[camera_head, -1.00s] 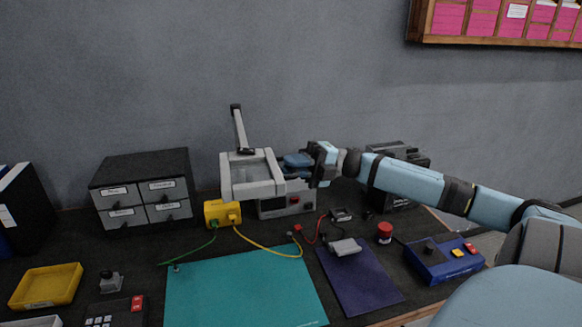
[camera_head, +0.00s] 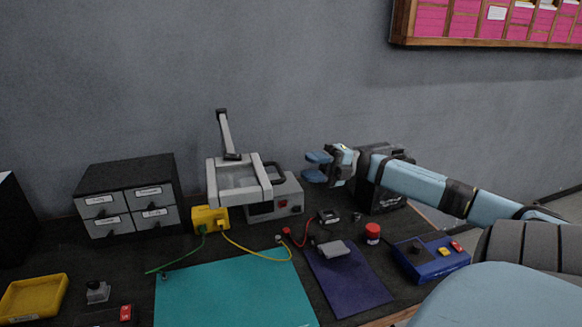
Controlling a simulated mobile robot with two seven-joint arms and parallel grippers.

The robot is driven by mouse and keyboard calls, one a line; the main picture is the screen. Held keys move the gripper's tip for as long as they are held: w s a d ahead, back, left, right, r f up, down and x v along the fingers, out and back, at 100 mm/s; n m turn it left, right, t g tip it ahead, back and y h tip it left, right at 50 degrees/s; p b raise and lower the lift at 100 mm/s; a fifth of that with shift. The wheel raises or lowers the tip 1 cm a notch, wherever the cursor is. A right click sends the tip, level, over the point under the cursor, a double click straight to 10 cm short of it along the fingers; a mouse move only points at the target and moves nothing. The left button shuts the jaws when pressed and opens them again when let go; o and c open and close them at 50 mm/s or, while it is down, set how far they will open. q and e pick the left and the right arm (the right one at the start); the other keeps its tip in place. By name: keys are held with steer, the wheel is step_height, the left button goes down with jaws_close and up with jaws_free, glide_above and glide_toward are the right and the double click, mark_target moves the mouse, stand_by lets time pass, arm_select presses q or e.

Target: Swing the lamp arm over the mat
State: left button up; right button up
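The lamp (camera_head: 212,185) has a square pale grey frame head with a dark handle (camera_head: 280,172) on its right side. Its jointed arm (camera_head: 226,134) rises behind the head. The head hangs toward the back of the bench, behind the teal mat (camera_head: 235,295). My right gripper (camera_head: 309,167) is just right of the handle, apart from it. Its two blue fingers are spread with nothing between them. My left gripper is not in view.
A drawer cabinet (camera_head: 127,171) is left. A purple mat (camera_head: 358,289), red knob (camera_head: 372,232) and blue control box (camera_head: 432,262) lie right.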

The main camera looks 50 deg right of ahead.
steer(key=shift+v, duration=2.55)
